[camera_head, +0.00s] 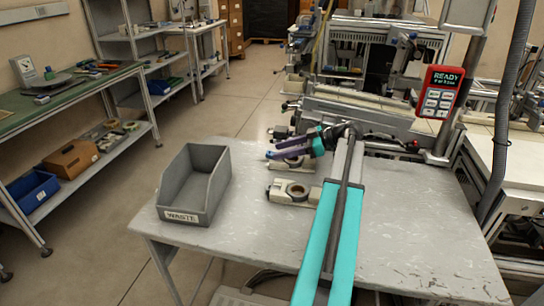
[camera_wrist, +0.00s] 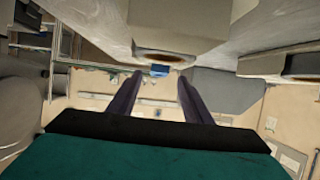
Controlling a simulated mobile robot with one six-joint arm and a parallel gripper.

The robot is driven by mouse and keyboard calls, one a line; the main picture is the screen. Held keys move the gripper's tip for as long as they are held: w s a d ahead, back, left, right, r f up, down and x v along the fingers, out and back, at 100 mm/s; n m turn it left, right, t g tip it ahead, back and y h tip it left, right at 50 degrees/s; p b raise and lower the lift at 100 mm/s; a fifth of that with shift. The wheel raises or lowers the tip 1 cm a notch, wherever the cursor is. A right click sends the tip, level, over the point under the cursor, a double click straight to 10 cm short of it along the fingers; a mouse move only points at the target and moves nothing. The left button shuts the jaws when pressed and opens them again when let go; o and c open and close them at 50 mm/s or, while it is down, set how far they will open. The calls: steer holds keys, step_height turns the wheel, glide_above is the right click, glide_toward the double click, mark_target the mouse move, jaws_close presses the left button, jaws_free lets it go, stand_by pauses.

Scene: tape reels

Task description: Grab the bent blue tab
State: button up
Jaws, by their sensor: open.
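The blue tab (camera_wrist: 160,70) is a small blue piece in the wrist view, at the edge of a grey block with a brown-lined round opening (camera_wrist: 172,56). It lies ahead of and between the two dark fingers of my gripper (camera_wrist: 160,88). The fingers are apart, with nothing visible held between them. In the head view my gripper (camera_head: 271,149) points left above the table, beside the rear of two metal blocks (camera_head: 290,164).
A nearer metal block with a round hole (camera_head: 290,191) sits on the grey table (camera_head: 400,235). A grey waste bin (camera_head: 187,215) stands at the table's left. A machine rail (camera_head: 350,113) runs behind, with a red READY panel (camera_head: 438,92) at right.

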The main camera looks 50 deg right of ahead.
mark_target(271, 153)
steer(key=shift+x, duration=1.55)
steer(key=c, duration=1.1)
steer(key=shift+d+r, duration=0.1)
steer(key=shift+r, duration=0.05)
step_height(271, 153, up, 10)
